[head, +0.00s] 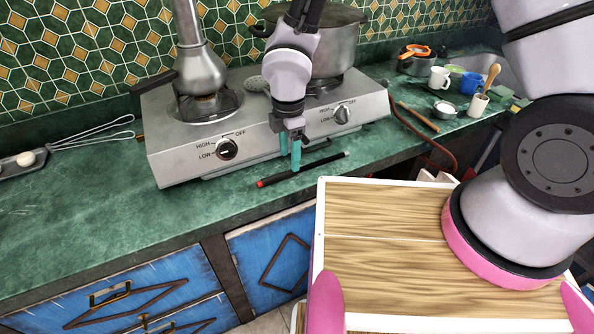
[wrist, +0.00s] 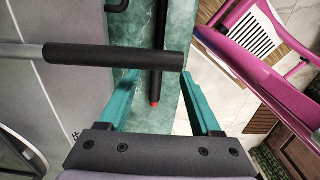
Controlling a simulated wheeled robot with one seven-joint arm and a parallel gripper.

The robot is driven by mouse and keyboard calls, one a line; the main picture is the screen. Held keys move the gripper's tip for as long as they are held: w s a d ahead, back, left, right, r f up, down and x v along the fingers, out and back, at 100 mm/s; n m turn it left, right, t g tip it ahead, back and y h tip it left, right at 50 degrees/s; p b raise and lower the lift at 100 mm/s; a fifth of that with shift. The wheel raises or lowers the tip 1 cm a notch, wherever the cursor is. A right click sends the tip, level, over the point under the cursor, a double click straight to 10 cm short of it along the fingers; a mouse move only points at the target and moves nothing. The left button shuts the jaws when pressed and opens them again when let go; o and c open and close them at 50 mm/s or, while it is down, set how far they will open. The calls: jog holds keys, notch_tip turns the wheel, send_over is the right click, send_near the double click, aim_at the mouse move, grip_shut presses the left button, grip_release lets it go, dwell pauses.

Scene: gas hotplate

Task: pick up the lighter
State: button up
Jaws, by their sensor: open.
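The lighter (head: 318,165) is a long thin black stick with a red tip. It lies on the green counter along the front of the hotplate. In the wrist view the lighter (wrist: 158,82) runs between the two teal fingers, its red end towards the palm. My gripper (head: 291,163) is open and points down over the lighter, with fingertips close to it. It also shows in the wrist view (wrist: 158,80). A black handle (wrist: 110,57) on a metal rod crosses in front of part of the lighter there. I cannot tell whether the fingertips touch the counter.
The hotplate (head: 185,160) stands right behind the lighter, with a moka-like pot (head: 200,72) and a large pot (head: 335,50) on it. A wooden stick (head: 418,117), mugs and a hose are to the right. The counter's left front is clear.

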aim_at(287, 171)
jog(key=f, duration=0.5)
jog(key=shift+a, duration=0.35)
grip_shut()
jog(key=shift+r, duration=0.15)
